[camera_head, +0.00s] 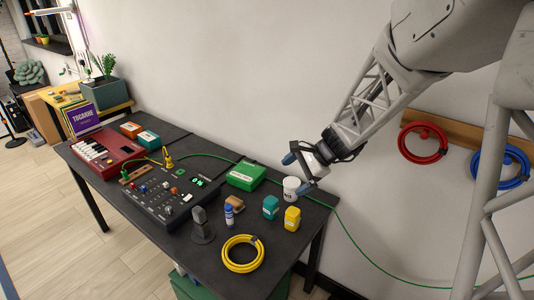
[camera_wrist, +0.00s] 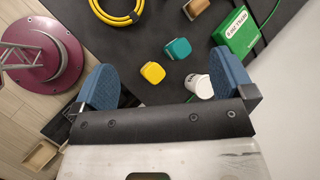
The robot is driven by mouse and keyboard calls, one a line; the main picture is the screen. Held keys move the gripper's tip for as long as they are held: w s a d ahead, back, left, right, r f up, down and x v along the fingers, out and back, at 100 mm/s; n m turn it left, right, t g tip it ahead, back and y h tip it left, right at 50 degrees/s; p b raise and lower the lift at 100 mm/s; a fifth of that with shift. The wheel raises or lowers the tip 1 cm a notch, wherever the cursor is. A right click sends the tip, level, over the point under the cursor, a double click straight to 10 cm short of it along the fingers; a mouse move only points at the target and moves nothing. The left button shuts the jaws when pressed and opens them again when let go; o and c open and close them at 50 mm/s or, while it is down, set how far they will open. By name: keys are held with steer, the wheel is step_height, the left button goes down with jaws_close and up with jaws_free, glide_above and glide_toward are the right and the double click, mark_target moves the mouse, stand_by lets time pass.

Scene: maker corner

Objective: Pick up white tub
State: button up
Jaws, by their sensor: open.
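The white tub (camera_head: 290,190) stands upright near the back edge of the dark table, with small dark lettering on its side. In the wrist view the white tub (camera_wrist: 203,92) is partly hidden behind the right blue fingertip. My gripper (camera_head: 300,171) is above the tub, apart from it, with its blue fingertips spread. In the wrist view my gripper (camera_wrist: 165,85) is open and empty, and the tub lies toward its right finger rather than midway between the two.
A teal container (camera_head: 270,207) and a yellow container (camera_head: 292,218) stand in front of the tub. A green box (camera_head: 246,175) is to its left. A yellow cable coil (camera_head: 242,253) lies near the front. A wall lies behind the table.

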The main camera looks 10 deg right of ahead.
steer(key=w+d+f+m+t+y, duration=0.1)
steer(key=w+d+f+m+t, duration=0.1)
steer(key=w+d+f+m, duration=0.45)
steer(key=m+t, duration=0.3)
steer(key=m, duration=0.1)
glide_toward(296, 183)
steer(key=shift+y, duration=0.4)
steer(key=x, duration=0.4)
steer(key=shift+d+f, duration=0.15)
steer(key=shift+f, duration=0.15)
steer(key=shift+x, duration=1.35)
steer(key=shift+x, duration=2.6)
steer(key=c, duration=1.1)
